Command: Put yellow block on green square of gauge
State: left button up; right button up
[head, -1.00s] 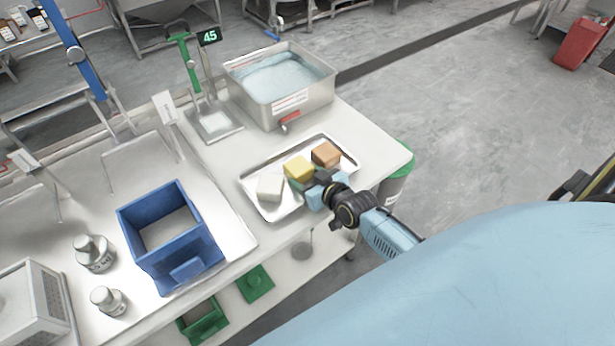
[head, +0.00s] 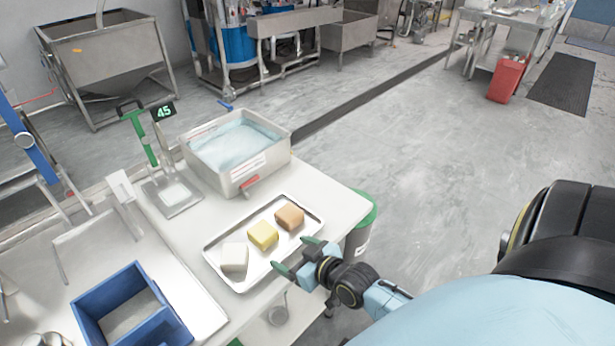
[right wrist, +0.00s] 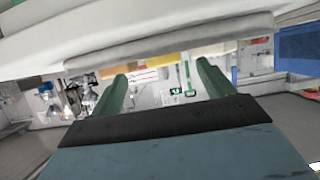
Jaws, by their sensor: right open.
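The yellow block (head: 263,235) lies on a metal tray (head: 213,250), between a white block (head: 234,258) and a brown block (head: 289,216). My right gripper (head: 294,256) is open and empty at the tray's front edge, apart from the yellow block. In the right wrist view, a yellow strip (right wrist: 200,58) that looks like the block shows beyond the open green fingers. The gauge, with a green handle (head: 143,138) and a 45 display (head: 163,112), stands at the back left. Its base plate (head: 174,197) looks pale; I cannot make out a green square. My left gripper is out of view.
A metal tub (head: 241,176) with pale blue contents stands behind the tray, right of the gauge. A blue bin (head: 108,290) sits at the front left. The bench has some bare top (head: 325,199) right of the tray; a green-rimmed bin (head: 368,212) stands beyond its right edge.

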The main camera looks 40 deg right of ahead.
jog(key=shift+v, duration=2.55)
